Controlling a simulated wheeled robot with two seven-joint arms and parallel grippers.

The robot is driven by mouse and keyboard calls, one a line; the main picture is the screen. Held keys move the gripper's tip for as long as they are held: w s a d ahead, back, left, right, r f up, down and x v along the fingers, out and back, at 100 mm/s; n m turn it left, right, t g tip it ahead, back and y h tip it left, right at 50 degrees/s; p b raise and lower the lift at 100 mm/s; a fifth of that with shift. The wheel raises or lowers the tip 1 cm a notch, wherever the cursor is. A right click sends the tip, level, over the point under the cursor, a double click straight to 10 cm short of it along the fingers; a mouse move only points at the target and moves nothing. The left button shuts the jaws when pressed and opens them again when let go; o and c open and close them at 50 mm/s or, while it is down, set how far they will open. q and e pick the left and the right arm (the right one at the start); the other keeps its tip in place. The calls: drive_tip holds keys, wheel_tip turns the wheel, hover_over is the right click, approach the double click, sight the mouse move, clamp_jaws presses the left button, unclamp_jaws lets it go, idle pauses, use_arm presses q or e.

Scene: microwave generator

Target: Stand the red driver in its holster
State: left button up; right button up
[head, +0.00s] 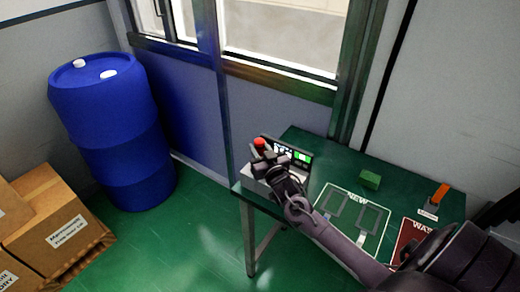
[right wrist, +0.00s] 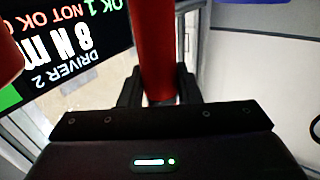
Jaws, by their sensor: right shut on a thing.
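My right gripper (head: 262,163) is at the left end of the green table, in front of a grey unit with a dark display (head: 299,158). It is shut on the red driver (right wrist: 157,45), whose red shaft-like body stands between the fingers in the right wrist view. In the head view a red end (head: 260,143) shows just above the gripper. The right wrist view shows the display (right wrist: 75,45) close by, reading "DRIVER 2" and "8 N m" upside down. The holster cannot be made out, and the driver's lower end is hidden. My left gripper is not in view.
On the table are a mat marked "NEW" (head: 350,216), a green block (head: 370,179), an orange-handled thing (head: 440,193) in a labelled holder, and a red mat (head: 412,238). A blue barrel (head: 115,130) and cardboard boxes (head: 55,225) stand left. A window is behind.

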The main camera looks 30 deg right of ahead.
idle(0.4)
drive_tip(key=o, duration=1.2)
drive_tip(key=shift+s+f, duration=0.1)
drive_tip(key=shift+f, duration=0.15)
drive_tip(key=shift+s+a+r+b, duration=0.1)
drive_tip(key=shift+s+a+b, duration=0.15)
drive_tip(key=shift+s, duration=1)
drive_tip(key=shift+s+a+r+b, duration=0.1)
drive_tip(key=shift+s+a+b, duration=0.15)
drive_tip(key=shift+s, duration=1)
drive_tip(key=shift+s+a+b, duration=0.25)
drive_tip(key=shift+s, duration=1)
